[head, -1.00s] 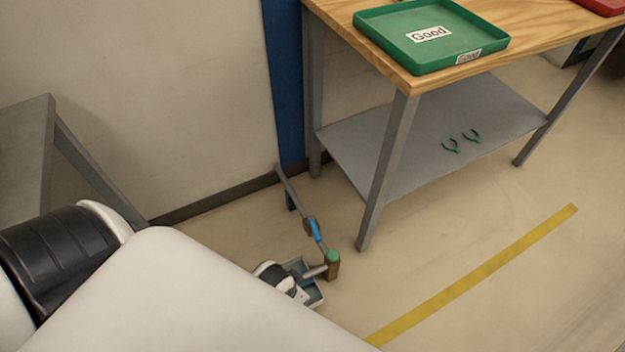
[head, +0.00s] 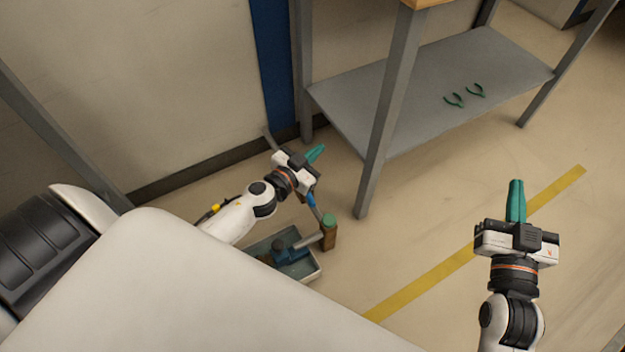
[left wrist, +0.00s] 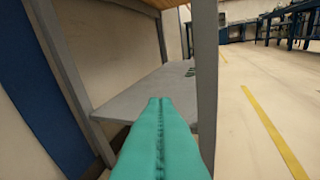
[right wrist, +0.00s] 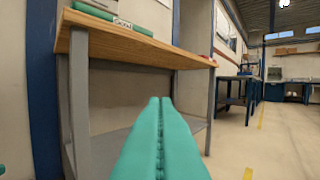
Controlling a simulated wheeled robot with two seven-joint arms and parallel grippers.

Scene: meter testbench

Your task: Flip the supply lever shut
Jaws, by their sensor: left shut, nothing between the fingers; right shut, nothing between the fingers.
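The blue lever (head: 312,201), which I take for the supply lever, sits on a thin pipe running from the wall to a brown, green-capped fitting (head: 329,232) low by the floor. My left gripper (head: 318,150) overlaps the pipe just above the lever in the head view and hides part of it. I cannot tell the gap between them. Its teal fingers are shut and empty; they also show in the left wrist view (left wrist: 160,102). My right gripper (head: 517,185) is shut and empty above the floor at the right, its fingers also in the right wrist view (right wrist: 160,102).
A grey tray (head: 314,268) under the fitting holds a blue valve body (head: 292,251). The bench leg (head: 378,140) stands close right of the pipe. Two green pieces lie on the grey lower shelf (head: 420,85). The floor around the yellow line (head: 430,282) is clear.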

